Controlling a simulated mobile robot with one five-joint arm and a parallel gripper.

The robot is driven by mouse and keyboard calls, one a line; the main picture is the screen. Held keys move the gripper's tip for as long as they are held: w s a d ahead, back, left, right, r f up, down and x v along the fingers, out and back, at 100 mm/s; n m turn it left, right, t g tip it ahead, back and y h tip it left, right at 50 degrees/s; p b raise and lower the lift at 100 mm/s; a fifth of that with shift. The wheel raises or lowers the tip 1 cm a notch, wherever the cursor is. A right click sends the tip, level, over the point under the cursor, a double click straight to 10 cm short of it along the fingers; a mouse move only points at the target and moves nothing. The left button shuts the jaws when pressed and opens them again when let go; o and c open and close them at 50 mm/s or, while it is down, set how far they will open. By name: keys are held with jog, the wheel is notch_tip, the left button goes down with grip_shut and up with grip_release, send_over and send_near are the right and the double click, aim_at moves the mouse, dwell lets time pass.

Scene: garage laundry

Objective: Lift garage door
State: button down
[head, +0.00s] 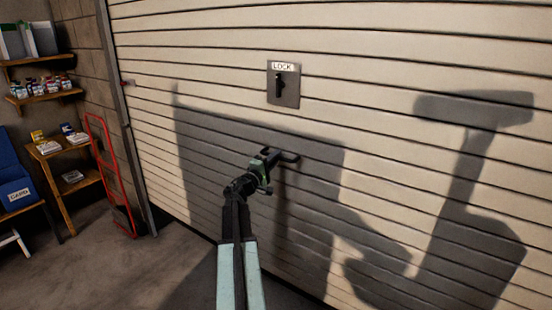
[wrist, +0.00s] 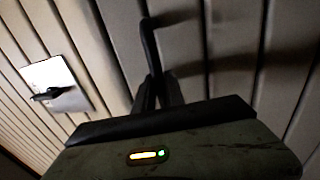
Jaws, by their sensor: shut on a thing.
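The garage door (head: 370,130) is a wide, cream slatted surface that fills most of the head view; its slats also show in the wrist view (wrist: 235,40). A dark handle (head: 290,156) sticks out from the door below the lock. My gripper (head: 271,162) is at the handle's left part and is shut on it. In the wrist view the bent dark bar of the handle (wrist: 149,45) runs down between the fingers of my gripper (wrist: 158,92). The lock plate (head: 291,92), labelled LOCK, has a dark lever that points up and down in the head view.
A red hand truck (head: 105,170) leans by the left wall near the door's frame (head: 122,110). The concrete floor (head: 110,270) is clear at lower left.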

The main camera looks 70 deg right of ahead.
jog(key=c, duration=1.4)
grip_release()
jog(key=shift+a, duration=0.1)
jog(key=b+v, duration=0.1)
jog(key=v, duration=0.6)
jog(key=shift+a+b, duration=0.3)
jog(key=shift+a, duration=0.05)
jog(key=shift+w+f, duration=0.1)
jog(key=shift+w, duration=0.05)
